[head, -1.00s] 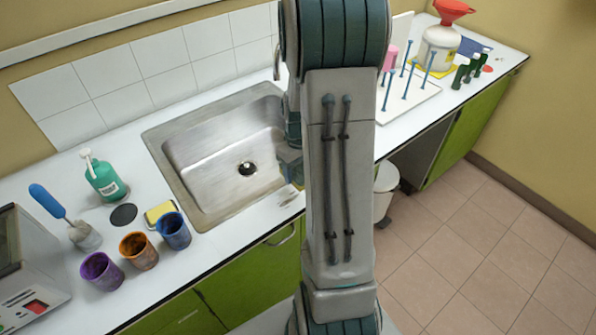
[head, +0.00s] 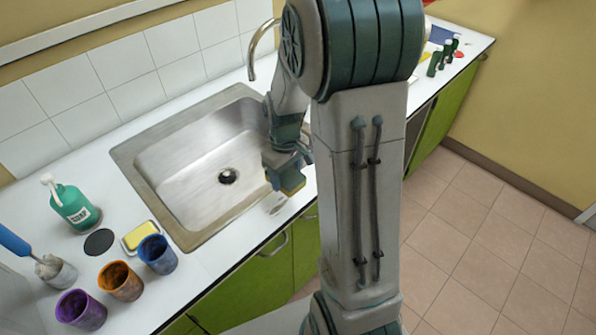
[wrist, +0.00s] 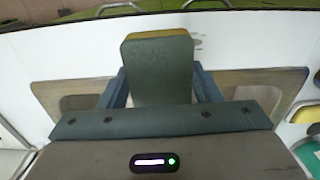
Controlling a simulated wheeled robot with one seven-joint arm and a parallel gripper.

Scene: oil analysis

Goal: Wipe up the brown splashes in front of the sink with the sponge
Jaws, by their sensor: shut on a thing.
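My gripper (head: 285,163) is shut on the sponge (head: 292,184), which is yellow with a dark green side. The sponge is at the sink's front right corner, over the counter. I cannot tell whether it touches the surface. In the wrist view the sponge (wrist: 158,68) sits between the two blue fingers (wrist: 160,90). Faint brown splashes (head: 277,206) mark the white counter in front of the sink (head: 185,213), just beside the sponge. A small part of them shows in the wrist view (wrist: 196,42), right of the sponge. The sponge may hide more.
A yellow block in a white dish (head: 130,243), a black disc (head: 99,242), a green soap bottle (head: 74,207) and blue, orange and purple cups (head: 120,281) stand left of the sink. The faucet (head: 257,50) rises behind it. The counter's front edge is close to the splashes.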

